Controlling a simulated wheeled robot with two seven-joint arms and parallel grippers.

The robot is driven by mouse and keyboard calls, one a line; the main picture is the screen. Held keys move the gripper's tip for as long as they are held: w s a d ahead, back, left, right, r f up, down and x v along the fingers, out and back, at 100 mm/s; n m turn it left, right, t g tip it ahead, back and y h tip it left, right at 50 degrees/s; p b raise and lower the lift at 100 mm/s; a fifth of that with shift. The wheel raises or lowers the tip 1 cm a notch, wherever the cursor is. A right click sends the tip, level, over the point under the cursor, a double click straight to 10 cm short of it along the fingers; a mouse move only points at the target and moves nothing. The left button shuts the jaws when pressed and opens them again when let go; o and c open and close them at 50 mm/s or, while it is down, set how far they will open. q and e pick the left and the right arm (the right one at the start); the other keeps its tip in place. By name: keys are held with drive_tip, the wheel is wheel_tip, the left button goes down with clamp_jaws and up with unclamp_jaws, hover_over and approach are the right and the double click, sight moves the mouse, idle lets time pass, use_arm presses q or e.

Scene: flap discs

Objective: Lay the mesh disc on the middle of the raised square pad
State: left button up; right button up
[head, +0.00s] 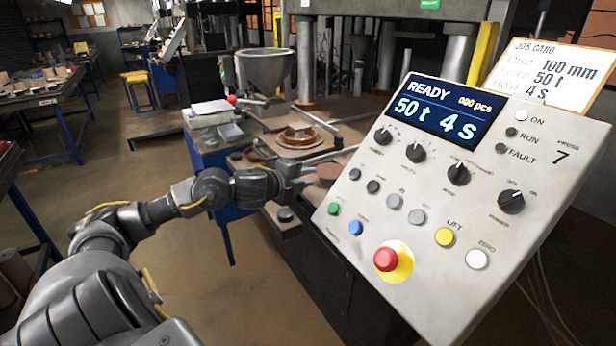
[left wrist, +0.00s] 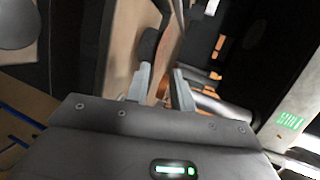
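My left gripper (head: 308,178) reaches in among the things by the press, partly hidden by the panel edge. I cannot clearly pick out the raised square pad. My right gripper is not in view.
A grey control panel (head: 350,215) fills the right and hides part of the work area. Behind the gripper stand a copper-coloured round piece (head: 298,134) and a grey hopper (head: 265,72). A blue bench (head: 205,155) is to the left.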

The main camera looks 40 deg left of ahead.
sight(323, 175)
use_arm(q)
drive_tip(key=shift+w+f, duration=0.1)
drive_tip(key=shift+w, duration=0.35)
drive_tip(key=shift+x, duration=1.1)
drive_tip(key=shift+w+f, duration=0.25)
drive_tip(key=shift+w, duration=0.25)
drive_tip(key=shift+w+f, duration=0.1)
drive_tip(key=shift+w, duration=0.2)
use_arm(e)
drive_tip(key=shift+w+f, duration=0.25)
use_arm(q)
drive_tip(key=shift+c, duration=1.4)
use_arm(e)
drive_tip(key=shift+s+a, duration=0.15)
use_arm(q)
clamp_jaws()
drive_tip(key=shift+d, duration=0.1)
